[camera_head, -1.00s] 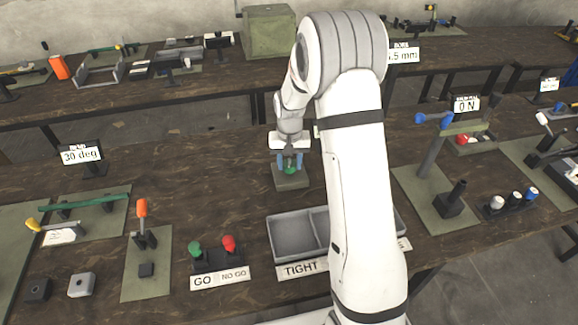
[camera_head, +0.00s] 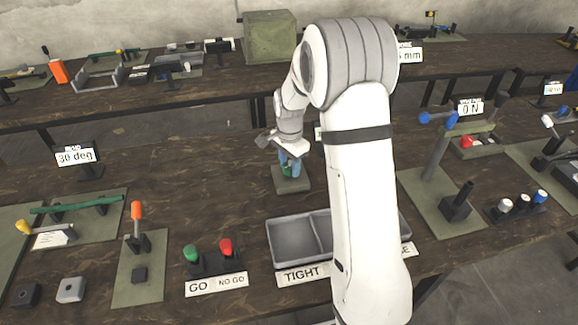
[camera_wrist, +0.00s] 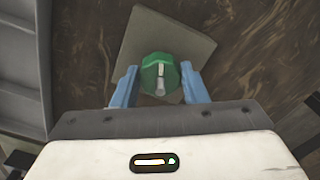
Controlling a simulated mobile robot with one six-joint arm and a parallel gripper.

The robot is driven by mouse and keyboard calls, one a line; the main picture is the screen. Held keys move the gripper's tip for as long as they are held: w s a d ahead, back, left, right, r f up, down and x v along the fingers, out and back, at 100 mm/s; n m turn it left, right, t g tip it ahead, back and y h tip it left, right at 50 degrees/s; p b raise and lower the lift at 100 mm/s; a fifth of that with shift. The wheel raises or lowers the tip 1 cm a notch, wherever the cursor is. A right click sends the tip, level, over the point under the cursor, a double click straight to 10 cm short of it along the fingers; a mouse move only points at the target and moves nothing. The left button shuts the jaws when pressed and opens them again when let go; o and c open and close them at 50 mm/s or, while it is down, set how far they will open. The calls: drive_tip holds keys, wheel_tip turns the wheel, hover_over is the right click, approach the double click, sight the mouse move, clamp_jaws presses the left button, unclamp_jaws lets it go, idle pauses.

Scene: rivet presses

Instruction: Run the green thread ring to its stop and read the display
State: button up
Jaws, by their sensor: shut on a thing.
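The green thread ring (camera_wrist: 160,74) sits over a grey base plate (camera_wrist: 185,28) in the wrist view. A light mark runs across its top. My gripper (camera_wrist: 160,86) has its blue fingers on either side of the ring, shut on it. In the head view my gripper (camera_head: 290,163) is low over the same plate (camera_head: 291,185), and the ring is mostly hidden between the fingers. A display beside the ring is mostly hidden behind my arm, and its reading cannot be made out.
A grey two-part tray (camera_head: 296,237) with a TIGHT label (camera_head: 302,273) stands in front, partly behind my arm. A GO / NO GO stand (camera_head: 215,267) is left of it. A display reading 30 deg (camera_head: 75,156) stands at left, one reading 0 N (camera_head: 470,108) at right.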

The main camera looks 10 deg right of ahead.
sight(289, 166)
drive_tip(key=shift+m, duration=0.8)
drive_tip(key=o, duration=1)
drive_tip(key=shift+c, duration=0.2)
wheel_tip(289, 166, up, 7)
drive_tip(key=shift+w+r+b, duration=0.1)
drive_tip(key=shift+b, duration=0.35)
drive_tip(key=shift+r, duration=0.3)
